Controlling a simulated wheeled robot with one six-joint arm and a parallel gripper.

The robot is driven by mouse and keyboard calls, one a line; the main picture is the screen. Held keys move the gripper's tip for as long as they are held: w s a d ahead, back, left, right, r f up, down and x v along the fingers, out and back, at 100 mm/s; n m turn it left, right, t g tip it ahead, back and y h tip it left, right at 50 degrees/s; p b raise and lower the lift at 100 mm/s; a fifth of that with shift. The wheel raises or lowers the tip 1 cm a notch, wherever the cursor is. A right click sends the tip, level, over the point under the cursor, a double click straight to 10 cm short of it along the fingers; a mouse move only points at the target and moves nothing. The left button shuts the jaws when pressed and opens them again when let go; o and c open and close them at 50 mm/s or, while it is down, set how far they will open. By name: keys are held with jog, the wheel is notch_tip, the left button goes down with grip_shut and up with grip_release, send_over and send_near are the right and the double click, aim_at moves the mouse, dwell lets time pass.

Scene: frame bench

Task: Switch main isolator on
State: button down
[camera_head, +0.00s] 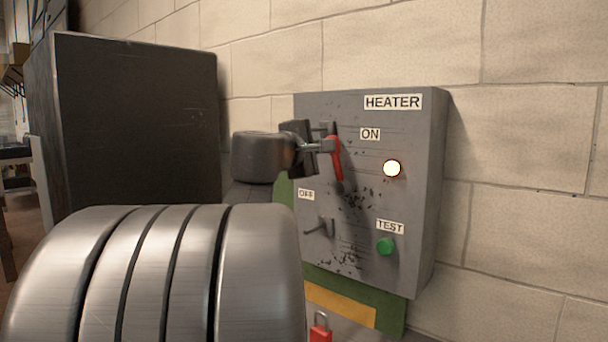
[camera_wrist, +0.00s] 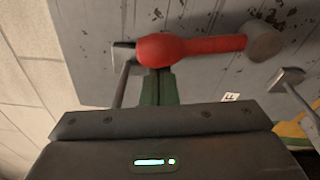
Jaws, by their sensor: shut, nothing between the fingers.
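A grey box (camera_head: 420,250) labelled HEATER is on the block wall and carries a red lever (camera_head: 335,155). No label reading main isolator shows. The lever points up from its pivot, towards the ON label (camera_head: 370,134) and away from the OFF label (camera_head: 306,195). In the wrist view the red lever (camera_wrist: 205,47) lies across the picture, with its grey pivot on the right. My gripper (camera_head: 324,146) is shut, with its tips at the lever's free end; the wrist view (camera_wrist: 158,78) shows them at or very near it. Whether they touch, I cannot tell. A round lamp (camera_head: 392,168) glows white.
A green button (camera_head: 386,246) sits under a TEST label. A metal stop (camera_head: 322,228) sticks out near OFF. A red padlock (camera_head: 319,330) hangs below the box. A large dark cabinet (camera_head: 140,125) stands at the left.

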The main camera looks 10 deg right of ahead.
jog(key=shift+s+d+r+m+b, duration=0.25)
jog(key=shift+s+d+m+b, duration=0.25)
jog(key=shift+m+b, duration=0.35)
jog(key=shift+s+d+r+m+b, duration=0.2)
jog(key=shift+s+d+m+b, duration=0.25)
jog(key=shift+m+b, duration=0.4)
jog(key=shift+s+a, duration=0.1)
